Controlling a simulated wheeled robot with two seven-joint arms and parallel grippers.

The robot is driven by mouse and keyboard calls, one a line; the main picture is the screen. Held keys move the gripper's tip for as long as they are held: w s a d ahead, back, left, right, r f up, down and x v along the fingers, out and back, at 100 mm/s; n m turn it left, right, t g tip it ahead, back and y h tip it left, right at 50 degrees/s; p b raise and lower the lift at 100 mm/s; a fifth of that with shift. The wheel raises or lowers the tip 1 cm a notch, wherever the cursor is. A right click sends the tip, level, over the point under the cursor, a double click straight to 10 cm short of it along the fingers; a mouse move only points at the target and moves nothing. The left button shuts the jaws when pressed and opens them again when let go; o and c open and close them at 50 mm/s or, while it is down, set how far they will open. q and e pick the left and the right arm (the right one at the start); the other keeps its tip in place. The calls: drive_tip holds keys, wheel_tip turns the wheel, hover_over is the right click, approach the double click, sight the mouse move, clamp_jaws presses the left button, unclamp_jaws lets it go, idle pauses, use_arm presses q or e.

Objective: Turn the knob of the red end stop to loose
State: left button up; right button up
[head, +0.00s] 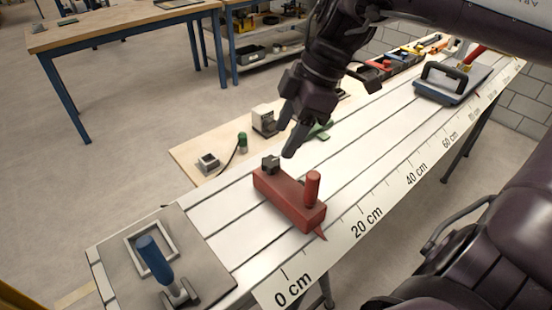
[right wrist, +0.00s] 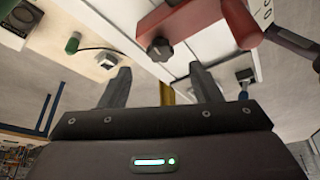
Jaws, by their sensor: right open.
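The red end stop (head: 285,200) sits across the white slatted bed near the 0–20 cm end of the scale. A dark knob (head: 270,163) is on its far end and a red upright handle (head: 312,188) on its near end. My right gripper (head: 288,138) is open and empty, just above and beyond the knob, apart from it. In the right wrist view the dark lobed knob (right wrist: 158,49) shows ahead of the gap between the two open fingers (right wrist: 162,78), beside the red body (right wrist: 180,20). My left gripper is not in view.
A grey end plate with a blue lever (head: 153,258) is at the lower left. A blue-grey plate with a black handle (head: 452,82) lies farther up the bed. A wooden side board (head: 190,155) holds small devices, including a green-topped one (head: 242,140), beyond the bed.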

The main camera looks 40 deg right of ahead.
sight(273, 161)
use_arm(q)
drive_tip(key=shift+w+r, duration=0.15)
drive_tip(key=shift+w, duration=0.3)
use_arm(e)
drive_tip(key=x, duration=0.5)
drive_tip(key=shift+a+f, duration=0.1)
drive_tip(key=shift+f, duration=0.25)
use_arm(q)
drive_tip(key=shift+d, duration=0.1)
use_arm(e)
drive_tip(key=c, duration=1)
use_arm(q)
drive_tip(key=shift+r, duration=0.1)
